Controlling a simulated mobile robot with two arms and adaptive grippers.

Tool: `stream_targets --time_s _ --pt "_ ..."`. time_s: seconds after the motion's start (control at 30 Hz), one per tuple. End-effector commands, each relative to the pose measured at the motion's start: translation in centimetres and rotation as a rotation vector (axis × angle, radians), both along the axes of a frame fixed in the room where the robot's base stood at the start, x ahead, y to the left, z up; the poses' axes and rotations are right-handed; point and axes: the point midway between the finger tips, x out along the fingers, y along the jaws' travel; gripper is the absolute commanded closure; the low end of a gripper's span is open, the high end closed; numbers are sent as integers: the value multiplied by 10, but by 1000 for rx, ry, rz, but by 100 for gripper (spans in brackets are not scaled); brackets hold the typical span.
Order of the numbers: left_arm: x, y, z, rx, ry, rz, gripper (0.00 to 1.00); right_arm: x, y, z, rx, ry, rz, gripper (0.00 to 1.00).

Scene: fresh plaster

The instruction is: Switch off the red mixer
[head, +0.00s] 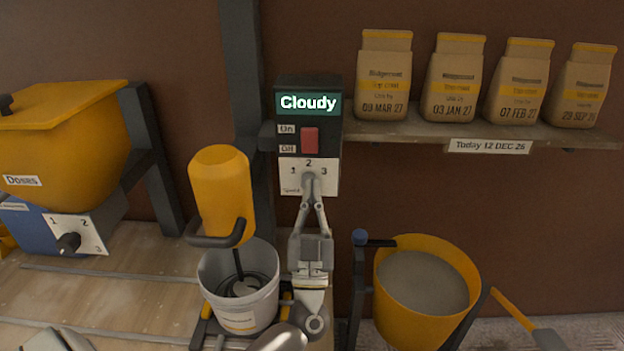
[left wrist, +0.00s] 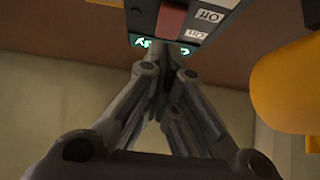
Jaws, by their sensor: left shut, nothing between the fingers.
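A dark control box (head: 309,88) on the post has a lit display (head: 307,103) reading "Cloudy". Below it is a red rocker switch (head: 310,139), with "On" at upper left and "Off" at lower left; I cannot tell which side is pressed. A speed plate (head: 325,182) marked 1, 2, 3 lies under it. A yellow mixer head (head: 220,185) stands beside the box, its shaft reaching into a grey bucket (head: 272,302). My left gripper (head: 309,180) is shut and empty, its tips over the speed dial, below the switch. The switch also shows in the left wrist view (left wrist: 172,20).
A yellow hopper (head: 70,140) on a blue base stands at left. Several paper bags (head: 383,75) line a shelf (head: 405,130) with a date label. A yellow tub (head: 455,258) of grey mix sits at right.

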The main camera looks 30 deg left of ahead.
Motion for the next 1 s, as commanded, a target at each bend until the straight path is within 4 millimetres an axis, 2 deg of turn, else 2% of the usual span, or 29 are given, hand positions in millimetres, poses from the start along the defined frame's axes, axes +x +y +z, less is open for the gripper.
stream_targets --time_s 0.03,0.13,0.3,0.7,1.0 --pt "-5 -3 -11 -2 2 -1 100 4 0 -6 0 -6 0 59" --pt "-14 -9 -26 -2 3 0 100 17 2 -11 3 -23 -1 59" --pt "-25 -15 -41 -1 0 1 100 28 6 -15 9 -41 -1 59" --pt "-29 -18 -45 -1 -2 0 100 11 8 -17 11 -16 -2 59" --pt "-29 -17 -45 -1 -2 0 100 11 8 -17 10 -16 -1 59"
